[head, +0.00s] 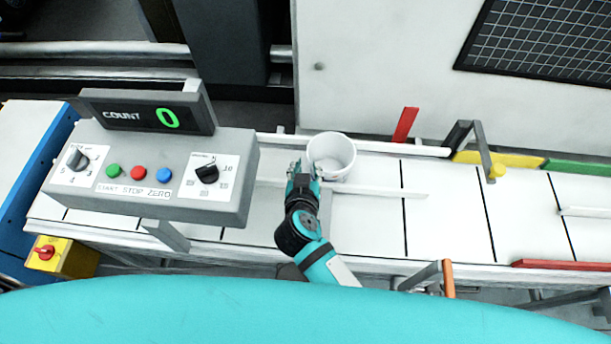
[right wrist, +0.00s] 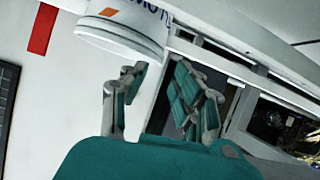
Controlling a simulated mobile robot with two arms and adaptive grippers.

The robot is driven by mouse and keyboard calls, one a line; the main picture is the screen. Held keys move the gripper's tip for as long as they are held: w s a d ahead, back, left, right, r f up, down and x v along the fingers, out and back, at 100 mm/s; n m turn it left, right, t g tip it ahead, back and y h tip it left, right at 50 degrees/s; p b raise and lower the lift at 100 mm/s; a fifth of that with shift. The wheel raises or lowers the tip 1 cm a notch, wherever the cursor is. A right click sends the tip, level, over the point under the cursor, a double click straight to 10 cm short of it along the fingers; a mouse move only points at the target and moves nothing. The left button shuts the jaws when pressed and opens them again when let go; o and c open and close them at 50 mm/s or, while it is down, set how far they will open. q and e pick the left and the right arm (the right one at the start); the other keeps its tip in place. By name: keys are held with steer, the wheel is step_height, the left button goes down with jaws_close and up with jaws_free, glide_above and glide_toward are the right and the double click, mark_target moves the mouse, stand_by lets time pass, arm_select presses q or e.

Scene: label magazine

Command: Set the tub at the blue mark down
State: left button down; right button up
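A white, open-topped tub (head: 331,157) stands upright on the white conveyor, right of the control box. In the right wrist view the tub (right wrist: 125,28) shows at the top, with dark lettering and an orange patch. My right gripper (head: 302,172) is beside the tub at its lower left. In the right wrist view its fingers (right wrist: 160,78) are apart with nothing between them; the tub lies past the tips, toward the left. I cannot tell whether a finger touches it. My left gripper is not in view. I see no clear blue mark on the conveyor.
A grey control box (head: 150,175) with a display (head: 150,112) reading 0 covers the conveyor's left part. A red strip (head: 405,125) stands behind the conveyor. A grey bracket (head: 478,145) and yellow and green strips are farther right.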

steer(key=shift+v, duration=2.2)
